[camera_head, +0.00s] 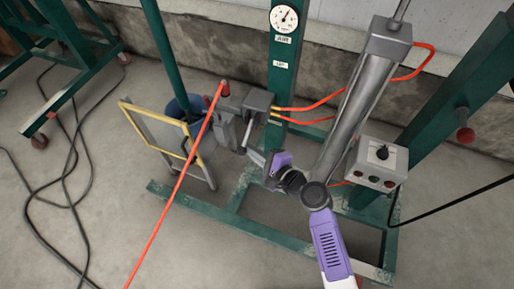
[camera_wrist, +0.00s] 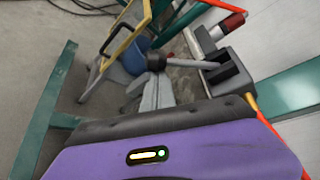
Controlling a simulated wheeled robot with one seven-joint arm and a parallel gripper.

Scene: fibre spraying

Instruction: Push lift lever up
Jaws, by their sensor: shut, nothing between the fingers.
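The lift lever (camera_head: 247,132) is a thin grey rod that slants down from a grey valve box (camera_head: 259,104) on the green frame. In the wrist view the lever (camera_wrist: 185,64) runs left from the box (camera_wrist: 228,72) and ends in a black knob (camera_wrist: 156,62). My gripper (camera_head: 254,155) is shut and empty, close to the lever's lower end. In the wrist view its grey fingers (camera_wrist: 156,88) reach up to the knob and overlap it in the picture. I cannot tell whether they touch it.
An orange hose (camera_head: 180,180) crosses left of the lever. A yellow-framed cart (camera_head: 150,125) and a blue bucket (camera_head: 184,106) stand at left. A grey cylinder (camera_head: 352,105) and a control box (camera_head: 378,165) are at right. Green base rails (camera_head: 215,214) lie below.

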